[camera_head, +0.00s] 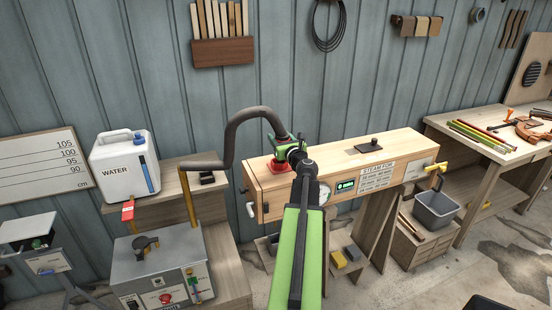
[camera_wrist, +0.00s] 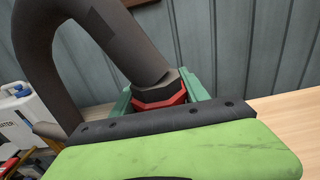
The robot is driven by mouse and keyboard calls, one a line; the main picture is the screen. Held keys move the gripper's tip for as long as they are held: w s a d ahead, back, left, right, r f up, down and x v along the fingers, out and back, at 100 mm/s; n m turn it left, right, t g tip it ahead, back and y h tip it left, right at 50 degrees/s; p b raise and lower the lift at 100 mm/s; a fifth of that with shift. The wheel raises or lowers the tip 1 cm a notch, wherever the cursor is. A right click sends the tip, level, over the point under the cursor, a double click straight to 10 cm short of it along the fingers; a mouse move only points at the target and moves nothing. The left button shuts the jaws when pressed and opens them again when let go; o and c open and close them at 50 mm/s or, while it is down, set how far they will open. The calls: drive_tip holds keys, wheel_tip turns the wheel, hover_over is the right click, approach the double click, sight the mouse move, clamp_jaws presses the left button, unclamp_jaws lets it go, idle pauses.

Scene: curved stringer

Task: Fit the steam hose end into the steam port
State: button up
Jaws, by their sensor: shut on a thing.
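The dark steam hose (camera_head: 232,135) rises from the boiler (camera_head: 160,270) and arches over to my gripper (camera_head: 287,148). In the wrist view the hose (camera_wrist: 125,40) bends down into its end, a dark collar with a red ring (camera_wrist: 160,101). The green jaws of my gripper (camera_wrist: 160,103) are shut on that hose end. The steam port (camera_head: 286,163), a red fitting, is on top of the wooden steam box (camera_head: 340,170) near its left end. My gripper is above it and partly covers it. I cannot tell whether the hose end touches the port.
A white water jug (camera_head: 125,165) stands on a wooden stand left of the box. A dark handle (camera_head: 374,143) is on the box top further right. A workbench (camera_head: 490,130) with tools is at far right.

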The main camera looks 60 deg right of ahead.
drive_tip(key=shift+w+d+f, duration=0.15)
drive_tip(key=shift+w+f, duration=0.15)
drive_tip(key=shift+w, duration=0.15)
drive_tip(key=shift+w+d+f, duration=0.15)
drive_tip(key=shift+w+f, duration=0.1)
drive_tip(key=shift+w, duration=0.2)
wheel_tip(320, 180, down, 4)
drive_tip(key=b, duration=0.4)
drive_tip(key=shift+f+b, duration=0.2)
drive_tip(key=shift+b, duration=0.2)
drive_tip(key=shift+r, duration=0.2)
drive_tip(key=shift+f, duration=0.15)
drive_tip(key=o, duration=1.5)
